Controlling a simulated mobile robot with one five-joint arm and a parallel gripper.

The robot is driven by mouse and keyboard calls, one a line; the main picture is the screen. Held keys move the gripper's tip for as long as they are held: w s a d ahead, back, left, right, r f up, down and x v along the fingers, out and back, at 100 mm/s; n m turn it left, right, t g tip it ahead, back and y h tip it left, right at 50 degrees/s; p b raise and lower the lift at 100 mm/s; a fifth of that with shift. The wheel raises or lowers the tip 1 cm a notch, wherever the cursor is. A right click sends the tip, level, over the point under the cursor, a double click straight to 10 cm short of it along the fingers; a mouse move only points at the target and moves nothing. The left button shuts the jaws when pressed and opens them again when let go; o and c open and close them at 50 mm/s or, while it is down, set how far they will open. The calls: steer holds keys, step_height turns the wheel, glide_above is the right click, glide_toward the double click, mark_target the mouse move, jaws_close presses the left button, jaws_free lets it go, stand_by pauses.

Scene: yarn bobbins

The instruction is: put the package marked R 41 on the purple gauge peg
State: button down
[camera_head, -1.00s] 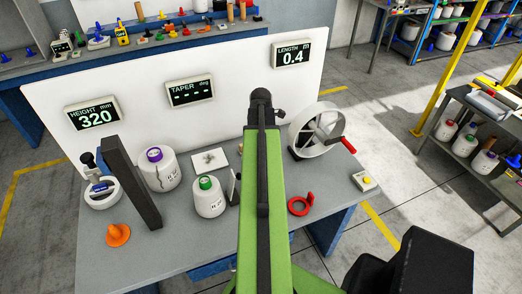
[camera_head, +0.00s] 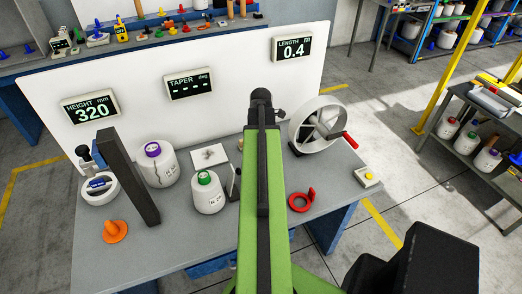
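A white yarn package with a purple top (camera_head: 160,170) stands upright on the grey bench (camera_head: 190,240), left of my green arm. A smaller white package with a green top (camera_head: 208,200) stands to its right and nearer. Both carry small dark markings, too small to read with certainty. I cannot pick out the package marked R 41 or a bare purple peg. My arm reaches forward over the bench to a dark joint at its far end. My gripper is not visible beyond that joint or beneath the arm.
A dark upright post (camera_head: 128,178) stands at left by a white ring (camera_head: 99,196) and an orange cone (camera_head: 115,231). A white wheel (camera_head: 304,125) with a red handle and a red ring stand (camera_head: 301,201) are right of my arm. A shelf (camera_head: 463,148) with more packages stands far right.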

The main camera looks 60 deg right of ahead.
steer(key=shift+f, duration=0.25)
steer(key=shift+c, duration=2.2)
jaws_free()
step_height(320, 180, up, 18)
steer(key=p, duration=1.7)
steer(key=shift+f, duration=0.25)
